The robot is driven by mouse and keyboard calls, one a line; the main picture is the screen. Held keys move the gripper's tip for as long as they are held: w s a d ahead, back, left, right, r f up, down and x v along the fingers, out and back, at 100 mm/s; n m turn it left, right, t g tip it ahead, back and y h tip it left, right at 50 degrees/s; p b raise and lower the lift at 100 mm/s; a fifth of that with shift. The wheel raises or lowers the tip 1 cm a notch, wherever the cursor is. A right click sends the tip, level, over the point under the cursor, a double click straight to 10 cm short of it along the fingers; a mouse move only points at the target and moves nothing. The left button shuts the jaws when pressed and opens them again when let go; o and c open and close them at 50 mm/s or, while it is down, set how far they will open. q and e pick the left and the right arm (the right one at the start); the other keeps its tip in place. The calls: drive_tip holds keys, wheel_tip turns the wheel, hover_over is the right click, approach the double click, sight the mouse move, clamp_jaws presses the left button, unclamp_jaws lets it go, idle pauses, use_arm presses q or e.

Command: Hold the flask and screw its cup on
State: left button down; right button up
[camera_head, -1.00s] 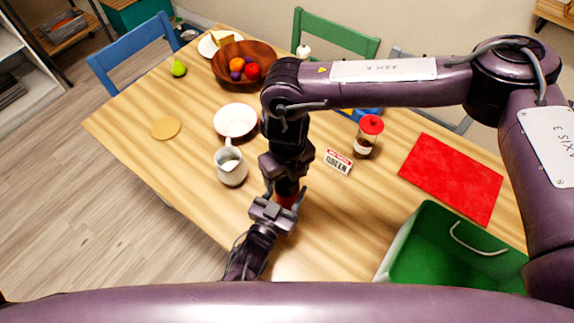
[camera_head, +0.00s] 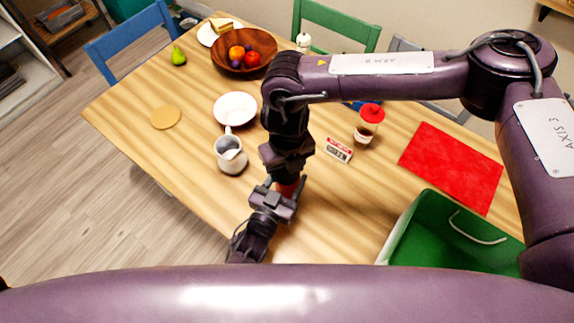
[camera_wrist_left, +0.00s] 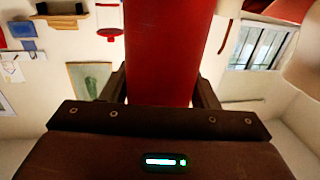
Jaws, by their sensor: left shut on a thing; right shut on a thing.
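The red flask (camera_head: 288,188) stands about upright in front of me, above the near edge of the table, and only a small red part of it shows in the head view. My left gripper (camera_head: 280,193) is shut around its body. In the left wrist view the flask (camera_wrist_left: 170,45) fills the space between the left fingers. My right gripper (camera_head: 287,172) points down from above and is shut at the flask's top end. The cup is hidden by the right gripper, so I cannot see how it sits on the flask.
A grey-white jug (camera_head: 231,155) and a white bowl (camera_head: 235,108) stand left of the grippers. A small sign (camera_head: 338,150) and a red-lidded jar (camera_head: 368,124) are to the right. A red mat (camera_head: 451,165) and a green bag (camera_head: 440,235) lie further right. A wooden fruit bowl (camera_head: 262,45) stands behind.

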drive_tip(key=m, duration=1)
drive_tip(key=shift+m, duration=0.3)
drive_tip(key=o, duration=1.2)
drive_tip(key=shift+c, duration=0.2)
wheel_tip(320, 180, up, 12)
